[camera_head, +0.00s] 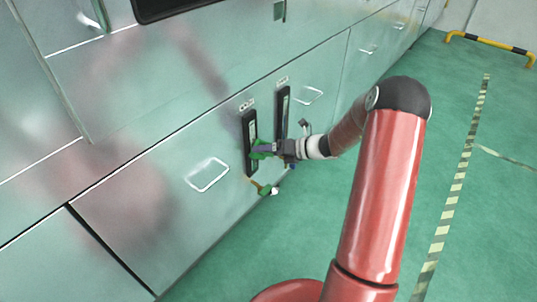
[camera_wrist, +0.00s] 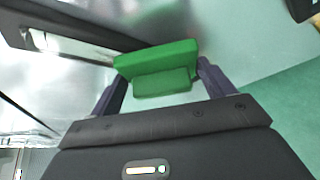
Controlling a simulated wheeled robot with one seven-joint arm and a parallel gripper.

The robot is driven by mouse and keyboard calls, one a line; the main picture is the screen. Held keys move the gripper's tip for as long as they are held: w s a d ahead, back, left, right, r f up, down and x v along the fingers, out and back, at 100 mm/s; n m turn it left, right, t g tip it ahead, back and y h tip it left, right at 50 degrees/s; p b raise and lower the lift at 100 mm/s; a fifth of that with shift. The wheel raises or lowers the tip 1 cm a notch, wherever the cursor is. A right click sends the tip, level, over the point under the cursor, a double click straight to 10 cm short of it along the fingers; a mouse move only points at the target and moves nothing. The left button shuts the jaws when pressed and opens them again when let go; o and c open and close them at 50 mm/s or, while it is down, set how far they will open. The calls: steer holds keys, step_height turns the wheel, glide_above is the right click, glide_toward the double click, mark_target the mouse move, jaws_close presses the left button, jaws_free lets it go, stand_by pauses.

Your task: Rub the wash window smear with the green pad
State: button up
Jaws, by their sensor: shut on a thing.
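The green pad (camera_wrist: 158,66) is a block held between the two fingers of my gripper (camera_wrist: 163,82) in the wrist view. In the head view the pad (camera_head: 258,153) is small, with my gripper (camera_head: 272,148) shut on it in front of the left of two narrow dark windows (camera_head: 249,130). A dark-framed window (camera_wrist: 72,46) lies to the left of the pad in the wrist view. I cannot tell whether the pad touches the glass. I cannot make out the smear clearly in either view.
A second dark window (camera_head: 283,108) is just to the right. A small green and white item (camera_head: 267,190) hangs below the left window. A pale handle outline (camera_head: 207,175) is on the metal wall. The green floor (camera_head: 470,170) to the right is open, with a striped line.

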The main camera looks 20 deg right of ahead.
steer(key=shift+s+a, duration=1.15)
steer(key=shift+a, duration=0.55)
steer(key=shift+w+d+r, duration=0.6)
steer(key=shift+d+r, duration=0.25)
steer(key=shift+w+d+r, duration=0.6)
steer(key=shift+d+r, duration=0.2)
steer(key=shift+d, duration=0.05)
steer(key=shift+s, duration=0.1)
steer(key=shift+s+d, duration=0.9)
steer(key=shift+s, duration=0.3)
steer(key=shift+s+d, duration=0.85)
steer(key=shift+s, duration=0.35)
steer(key=shift+s+d, duration=0.1)
steer(key=shift+s+d, duration=0.8)
steer(key=shift+s, duration=0.3)
